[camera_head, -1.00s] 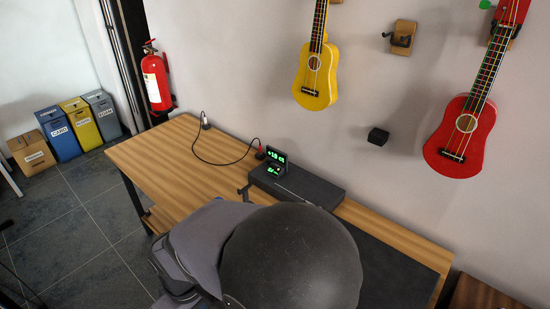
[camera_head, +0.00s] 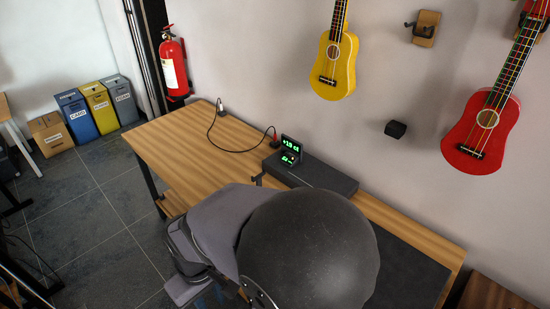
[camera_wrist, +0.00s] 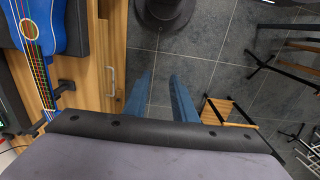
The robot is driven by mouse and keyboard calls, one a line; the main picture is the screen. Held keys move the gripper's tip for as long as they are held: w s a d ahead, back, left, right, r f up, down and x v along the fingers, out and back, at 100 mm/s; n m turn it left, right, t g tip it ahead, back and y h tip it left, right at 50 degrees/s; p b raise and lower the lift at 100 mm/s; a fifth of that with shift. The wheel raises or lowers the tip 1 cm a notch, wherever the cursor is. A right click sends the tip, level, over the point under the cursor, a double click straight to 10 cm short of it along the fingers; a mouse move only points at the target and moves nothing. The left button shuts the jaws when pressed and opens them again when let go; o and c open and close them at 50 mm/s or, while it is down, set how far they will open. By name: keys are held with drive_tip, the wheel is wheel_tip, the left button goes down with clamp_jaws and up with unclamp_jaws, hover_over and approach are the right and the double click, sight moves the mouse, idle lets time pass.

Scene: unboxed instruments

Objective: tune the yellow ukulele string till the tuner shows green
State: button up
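A blue ukulele (camera_wrist: 38,32) with coloured strings lies at the left of the wrist view, its neck running down toward the bottom left. Its headstock and pegs are not clear. A yellow ukulele (camera_head: 335,65) hangs on the wall in the head view. A small black tuner (camera_head: 291,150) on the bench's dark box shows green digits, too small to read surely. My gripper (camera_wrist: 162,76) shows two blue fingers apart with nothing between them, over the floor beside the bench. In the head view my arm hides the gripper and the blue ukulele.
The wooden bench (camera_head: 180,140) carries a dark box (camera_head: 325,178), a cable and a dark mat (camera_head: 410,265). A red ukulele (camera_head: 480,130), a black block (camera_head: 395,129) and a wooden hanger (camera_head: 425,28) are on the wall. A drawer handle (camera_wrist: 112,80) sticks out of the bench.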

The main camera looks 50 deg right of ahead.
wheel_tip(320, 180, down, 30)
drive_tip(key=s+m+g+b, duration=0.1)
drive_tip(key=s+g+b, duration=0.15)
drive_tip(key=b, duration=2.25)
drive_tip(key=w+f+m+t+y+b, duration=0.1)
drive_tip(key=w+f+t+b, duration=0.3)
drive_tip(key=w+f+b, duration=0.7)
drive_tip(key=w+d+r+n+t+h+p, duration=0.1)
drive_tip(key=w+d+r+t+h, duration=0.25)
drive_tip(key=w+d, duration=0.45)
drive_tip(key=w+d+r+n+t+h+p, duration=0.25)
drive_tip(key=w+r+t, duration=0.25)
drive_tip(key=w, duration=0.7)
drive_tip(key=d+r+n+t+h, duration=0.1)
drive_tip(key=d+r+n+h, duration=0.2)
drive_tip(key=r, duration=0.4)
drive_tip(key=d+r+n+h+b, duration=0.1)
drive_tip(key=d+r+n+h, duration=0.2)
drive_tip(key=d+r+h, duration=0.2)
drive_tip(key=d+r, duration=0.3)
drive_tip(key=shift+s+r+n+t+h, duration=0.15)
drive_tip(key=shift+s+n+t+h, duration=0.15)
drive_tip(key=shift+n+t, duration=0.1)
